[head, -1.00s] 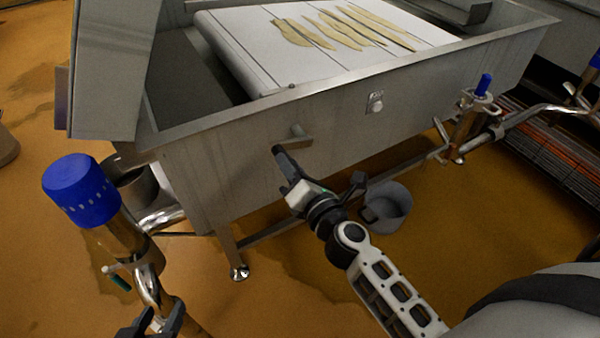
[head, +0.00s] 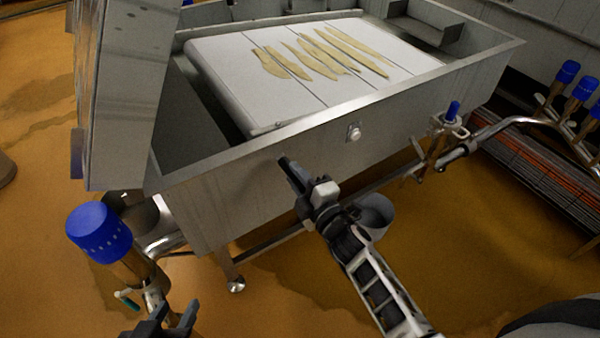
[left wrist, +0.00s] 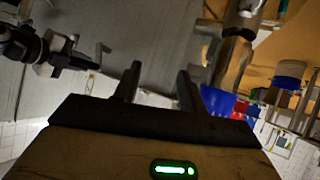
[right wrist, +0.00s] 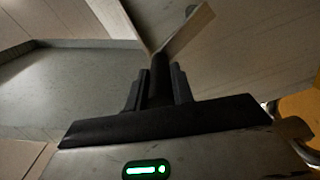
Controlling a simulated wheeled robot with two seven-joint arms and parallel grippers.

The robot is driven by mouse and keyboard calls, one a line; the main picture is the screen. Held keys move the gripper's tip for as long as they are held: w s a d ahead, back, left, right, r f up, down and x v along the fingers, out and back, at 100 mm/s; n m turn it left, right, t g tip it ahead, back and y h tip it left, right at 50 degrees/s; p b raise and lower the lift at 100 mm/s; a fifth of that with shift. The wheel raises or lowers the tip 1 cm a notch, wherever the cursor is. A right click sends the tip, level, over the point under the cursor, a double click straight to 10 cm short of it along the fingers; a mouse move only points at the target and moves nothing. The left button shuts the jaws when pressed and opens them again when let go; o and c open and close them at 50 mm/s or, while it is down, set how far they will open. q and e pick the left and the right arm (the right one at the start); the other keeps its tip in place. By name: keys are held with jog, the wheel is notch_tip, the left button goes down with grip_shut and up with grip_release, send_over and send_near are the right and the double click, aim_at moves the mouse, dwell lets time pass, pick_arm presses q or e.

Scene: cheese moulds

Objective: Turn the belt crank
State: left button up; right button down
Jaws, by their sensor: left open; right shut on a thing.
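The belt crank is on the front wall of the steel belt trough (head: 330,125). In the head view my right gripper (head: 284,164) covers the spot where the crank sits. In the right wrist view my right gripper (right wrist: 158,75) is shut on the crank's dark handle (right wrist: 160,62), and a flat metal crank arm (right wrist: 186,30) reaches up and right from it. My left gripper (head: 172,315) is open and empty, low at the left, apart from the crank. It also shows open in the left wrist view (left wrist: 158,75).
A blue-capped steel pipe (head: 98,232) stands close to my left gripper. A white belt (head: 220,62) with pale strips lies in the trough. A bucket (head: 376,212) is on the floor beneath. A valve with a blue knob (head: 452,110) is to the right.

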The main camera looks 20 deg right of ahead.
jog(key=shift+w+d+r+m+p, duration=0.15)
jog(key=shift+d+m+p, duration=0.3)
jog(key=shift+m, duration=0.2)
jog(key=shift+w+d+r+m+p, duration=0.1)
jog(key=shift+d+r+m+p, duration=0.05)
jog(key=shift+d+m+p, duration=0.4)
jog(key=shift+w+d+r+m+p, duration=0.15)
jog(key=shift+d+m+p, duration=0.15)
jog(key=shift+m, duration=0.4)
jog(key=shift+d, duration=0.1)
jog(key=c, duration=1.2)
grip_release()
jog(key=shift+f, duration=0.1)
jog(key=shift+s, duration=0.1)
jog(key=v, duration=1.5)
jog(key=shift+s, duration=0.4)
